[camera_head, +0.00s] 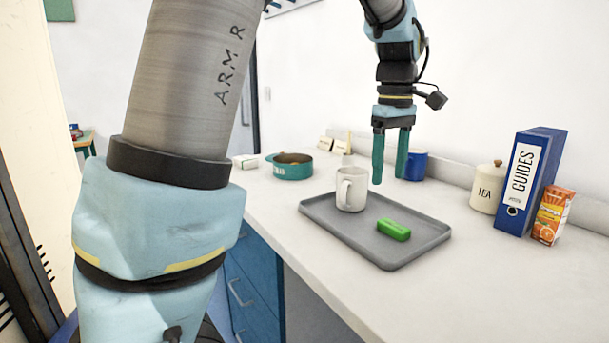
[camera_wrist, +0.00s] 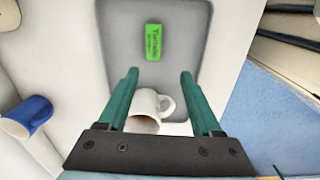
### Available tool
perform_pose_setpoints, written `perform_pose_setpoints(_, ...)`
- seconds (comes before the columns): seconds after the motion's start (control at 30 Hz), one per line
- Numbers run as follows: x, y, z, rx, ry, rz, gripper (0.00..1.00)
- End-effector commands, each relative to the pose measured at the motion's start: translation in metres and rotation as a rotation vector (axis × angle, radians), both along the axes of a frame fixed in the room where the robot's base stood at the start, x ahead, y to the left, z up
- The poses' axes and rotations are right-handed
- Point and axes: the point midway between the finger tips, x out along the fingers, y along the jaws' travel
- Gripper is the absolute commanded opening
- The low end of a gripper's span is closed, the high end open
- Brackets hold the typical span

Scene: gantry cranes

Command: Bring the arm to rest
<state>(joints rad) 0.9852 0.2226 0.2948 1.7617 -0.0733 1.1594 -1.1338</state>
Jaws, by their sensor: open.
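My gripper (camera_head: 391,180) is open and empty, with its green fingers pointing down above the far side of the grey tray (camera_head: 322,216). My arm reaches over the counter from the left. In the wrist view the two fingers of my gripper (camera_wrist: 160,75) are spread apart with nothing between their tips. A white mug (camera_head: 351,190) stands upright on the tray, and it also shows in the wrist view (camera_wrist: 143,108). A green block (camera_head: 394,230) lies on the tray, apart from the mug, and shows with printed letters in the wrist view (camera_wrist: 156,42).
A blue mug (camera_head: 416,166) stands behind my gripper near the wall. To the right are a tea canister (camera_head: 487,188), a blue binder (camera_head: 530,182) and an orange juice carton (camera_head: 553,216). The counter's front right is clear.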

Motion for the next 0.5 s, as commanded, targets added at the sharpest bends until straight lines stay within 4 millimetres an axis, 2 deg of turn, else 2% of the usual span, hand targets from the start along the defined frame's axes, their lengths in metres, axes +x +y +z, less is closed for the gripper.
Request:
perform_pose_setpoints(0.03,0.008,0.022,-0.006,-0.002,0.000,-0.013,0.66)
perform_pose_setpoints(0.1,0.016,0.053,-0.019,-0.011,-0.009,-0.061,0.66)
perform_pose_setpoints(0.23,0.021,0.118,-0.046,-0.020,-0.034,-0.171,0.66)
perform_pose_setpoints(0.37,0.012,0.179,-0.070,-0.018,-0.066,-0.287,0.66)
perform_pose_setpoints(0.5,-0.011,0.232,-0.091,-0.003,-0.100,-0.408,0.66)
